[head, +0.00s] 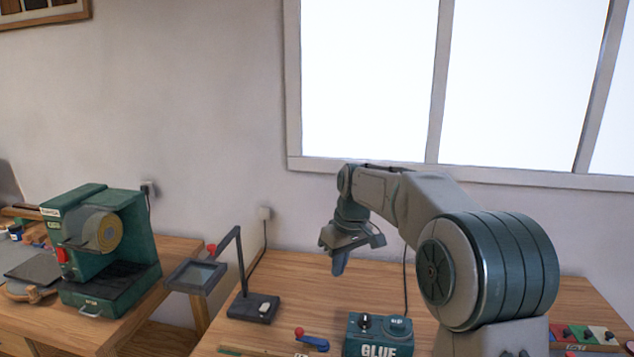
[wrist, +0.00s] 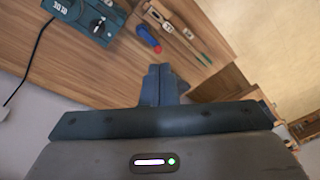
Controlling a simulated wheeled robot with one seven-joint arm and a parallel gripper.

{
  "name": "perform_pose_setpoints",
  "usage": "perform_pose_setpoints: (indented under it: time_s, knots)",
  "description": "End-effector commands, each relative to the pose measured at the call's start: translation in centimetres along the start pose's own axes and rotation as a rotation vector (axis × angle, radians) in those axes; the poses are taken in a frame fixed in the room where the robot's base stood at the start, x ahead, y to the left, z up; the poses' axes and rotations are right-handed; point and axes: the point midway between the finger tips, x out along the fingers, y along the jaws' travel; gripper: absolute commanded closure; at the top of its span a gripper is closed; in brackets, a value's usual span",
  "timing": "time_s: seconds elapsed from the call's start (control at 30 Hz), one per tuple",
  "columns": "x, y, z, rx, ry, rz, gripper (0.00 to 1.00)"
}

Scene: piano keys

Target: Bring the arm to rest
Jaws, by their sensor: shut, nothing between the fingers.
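My gripper (head: 339,262) hangs from my bent arm above the back of the wooden table in the head view, fingers pointing down. In the wrist view my gripper (wrist: 160,72) shows its two fingers pressed together with nothing between them. It is apart from the things on the table. My large shoulder joint hides part of the table at the right.
A green GLUE box (head: 378,335) and a blue tool with a red knob (head: 312,340) lie near the front. A framed stand (head: 253,306) is left of my gripper. A green machine (head: 105,250) stands further left. A window (head: 365,80) is behind.

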Motion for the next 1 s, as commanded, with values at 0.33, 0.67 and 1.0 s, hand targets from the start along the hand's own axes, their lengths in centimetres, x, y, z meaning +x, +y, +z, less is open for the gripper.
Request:
perform_pose_setpoints:
  time_s: [0.33,0.67,1.0]
  knots:
    - [-4.2,-3.5,11.0,0.213,0.038,0.132,1.00]
    - [-4.1,-7.2,22.4,0.432,0.110,0.208,1.00]
    - [-1.3,-10.1,30.4,0.589,0.178,0.231,1.00]
